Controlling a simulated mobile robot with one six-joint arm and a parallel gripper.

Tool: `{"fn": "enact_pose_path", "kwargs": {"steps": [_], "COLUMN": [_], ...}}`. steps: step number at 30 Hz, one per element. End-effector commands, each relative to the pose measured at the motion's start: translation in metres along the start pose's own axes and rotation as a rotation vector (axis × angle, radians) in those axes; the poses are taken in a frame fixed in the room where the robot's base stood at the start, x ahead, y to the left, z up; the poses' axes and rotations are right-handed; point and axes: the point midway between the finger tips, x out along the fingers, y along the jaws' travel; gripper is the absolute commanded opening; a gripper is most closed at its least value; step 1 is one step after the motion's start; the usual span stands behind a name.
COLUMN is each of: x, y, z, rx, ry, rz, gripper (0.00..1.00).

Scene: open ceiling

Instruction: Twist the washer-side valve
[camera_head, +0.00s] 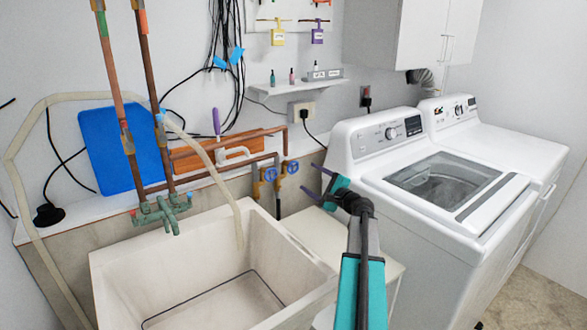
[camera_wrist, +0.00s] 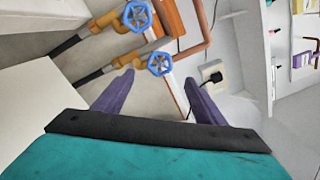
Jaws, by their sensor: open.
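Two blue-wheeled valves with yellow bodies sit side by side on the wall pipes between the sink and the washer. The washer-side valve (camera_head: 292,166) is the right one; in the wrist view it is the lower wheel (camera_wrist: 159,63). The other valve (camera_head: 270,174) is nearer the sink and shows above it in the wrist view (camera_wrist: 138,16). My gripper (camera_head: 316,182) is open and empty, to the right of the valves. In the wrist view its purple fingers (camera_wrist: 159,82) point toward the washer-side wheel, which appears between the tips, apart from both.
The white washer (camera_head: 415,190) stands right of my gripper. The sink (camera_head: 110,262) is at left. Copper pipes (camera_head: 215,176) run along the wall, and a plugged outlet (camera_wrist: 212,72) is near the valves. A small shelf (camera_head: 300,85) hangs above.

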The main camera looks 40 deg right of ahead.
Motion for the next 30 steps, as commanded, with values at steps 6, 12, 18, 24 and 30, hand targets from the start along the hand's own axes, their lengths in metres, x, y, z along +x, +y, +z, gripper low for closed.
{"fn": "enact_pose_path", "kwargs": {"steps": [6, 12, 18, 24, 30], "x": [0.028, 0.052, 0.075, 0.097, 0.112], "y": [-0.002, -0.002, -0.001, -0.001, -0.001], "z": [0.000, 0.000, 0.000, 0.000, 0.000], "rx": [0.000, -0.001, 0.000, 0.000, -0.001], "ry": [-0.001, -0.001, -0.002, -0.001, -0.001], "rz": [0.001, 0.001, 0.002, 0.001, 0.001], "gripper": [0.65, 0.65, 0.65, 0.65, 0.65]}}
